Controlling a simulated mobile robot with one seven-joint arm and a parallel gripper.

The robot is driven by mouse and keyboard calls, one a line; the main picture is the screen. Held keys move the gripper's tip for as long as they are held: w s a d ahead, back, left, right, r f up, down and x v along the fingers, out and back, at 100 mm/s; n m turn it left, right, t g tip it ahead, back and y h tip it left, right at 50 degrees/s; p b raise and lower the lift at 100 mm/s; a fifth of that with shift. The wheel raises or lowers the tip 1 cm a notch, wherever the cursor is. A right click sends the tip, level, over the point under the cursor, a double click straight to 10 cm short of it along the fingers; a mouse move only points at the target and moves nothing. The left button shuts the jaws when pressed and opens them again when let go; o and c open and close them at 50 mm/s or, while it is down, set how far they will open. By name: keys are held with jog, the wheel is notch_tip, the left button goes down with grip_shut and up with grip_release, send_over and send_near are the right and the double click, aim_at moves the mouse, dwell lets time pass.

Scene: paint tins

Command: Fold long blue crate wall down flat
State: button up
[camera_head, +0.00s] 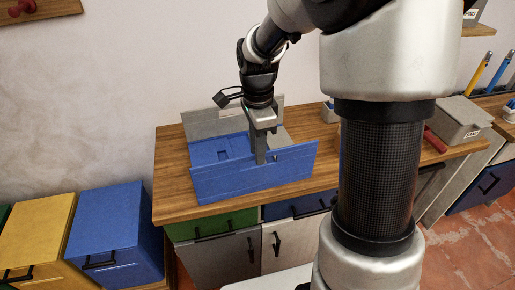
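The blue crate (215,182) stands on the wooden worktop. Its long blue front wall (285,172) faces me and its top edge runs across the crate. A second blue part (205,147) shows behind it; I cannot tell whether it is another wall or the floor. A grey panel (203,124) stands up at the back. My gripper (261,160) points down over the crate, with its fingertips at the blue parts near the front wall's top edge. The fingers look close together, but their gap and any contact are unclear.
The wooden worktop (172,190) has free room left of the crate. A grey box (460,118) and a red-handled object (434,140) are on the right. Blue (122,225) and yellow (45,232) cabinets stand at the lower left. My column hides the worktop's middle right.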

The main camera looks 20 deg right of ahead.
jog(key=shift+c, duration=0.3)
grip_shut()
dwell(1.1)
